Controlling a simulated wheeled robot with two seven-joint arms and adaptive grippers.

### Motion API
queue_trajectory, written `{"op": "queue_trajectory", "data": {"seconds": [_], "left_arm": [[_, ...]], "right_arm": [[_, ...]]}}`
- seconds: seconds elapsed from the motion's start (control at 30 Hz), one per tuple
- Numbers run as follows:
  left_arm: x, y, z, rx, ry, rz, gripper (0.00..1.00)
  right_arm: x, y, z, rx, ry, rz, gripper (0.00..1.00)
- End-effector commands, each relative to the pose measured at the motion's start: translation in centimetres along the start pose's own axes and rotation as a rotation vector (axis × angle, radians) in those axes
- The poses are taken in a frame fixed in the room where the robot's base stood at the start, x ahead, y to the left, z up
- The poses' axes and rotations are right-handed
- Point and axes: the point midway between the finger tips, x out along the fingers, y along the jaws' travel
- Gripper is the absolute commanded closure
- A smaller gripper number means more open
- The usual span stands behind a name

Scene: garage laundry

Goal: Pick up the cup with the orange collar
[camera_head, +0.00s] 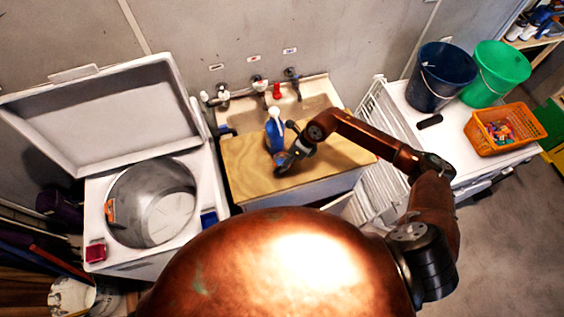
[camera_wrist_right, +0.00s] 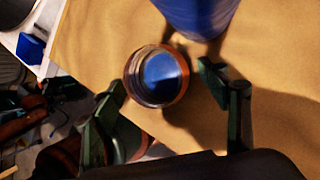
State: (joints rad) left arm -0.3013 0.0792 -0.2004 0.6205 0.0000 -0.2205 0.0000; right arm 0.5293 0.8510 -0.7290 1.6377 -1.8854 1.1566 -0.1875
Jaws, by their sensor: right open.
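The cup with the orange collar (camera_wrist_right: 180,92) stands on the wooden board (camera_wrist_right: 110,35) in the right wrist view. I look down into it: a round clear rim, an orange band around it, and blue inside. My right gripper (camera_wrist_right: 161,85) is open, with one fingertip on each side of the cup and nothing clearly gripped. I cannot tell whether either finger touches it. In the head view my right gripper (camera_head: 284,170) is low over the board, and it largely hides the cup. My left gripper is not in view.
A blue bottle (camera_head: 274,131) with a white top stands on the board just beyond the cup, close to my gripper. A sink (camera_head: 315,105) with taps lies behind. An open washer (camera_head: 205,165) is left; buckets (camera_head: 440,75) and an orange basket (camera_head: 485,143) are right.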

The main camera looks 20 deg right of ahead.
Motion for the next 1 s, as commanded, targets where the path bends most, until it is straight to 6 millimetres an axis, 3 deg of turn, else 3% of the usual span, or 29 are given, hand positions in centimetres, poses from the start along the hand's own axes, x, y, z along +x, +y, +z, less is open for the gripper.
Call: {"op": "queue_trajectory", "data": {"seconds": [0.17, 0.77, 1.0], "left_arm": [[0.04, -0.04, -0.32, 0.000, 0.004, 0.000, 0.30], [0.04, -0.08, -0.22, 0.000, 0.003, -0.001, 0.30], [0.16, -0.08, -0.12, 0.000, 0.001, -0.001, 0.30]], "right_arm": [[0.00, 0.00, -0.01, 0.000, 0.000, 0.000, 0.33], [-0.05, 0.02, 0.02, 0.000, -0.001, 0.001, 0.73], [-0.24, 0.04, 0.12, -0.001, -0.001, 0.000, 0.73]]}}
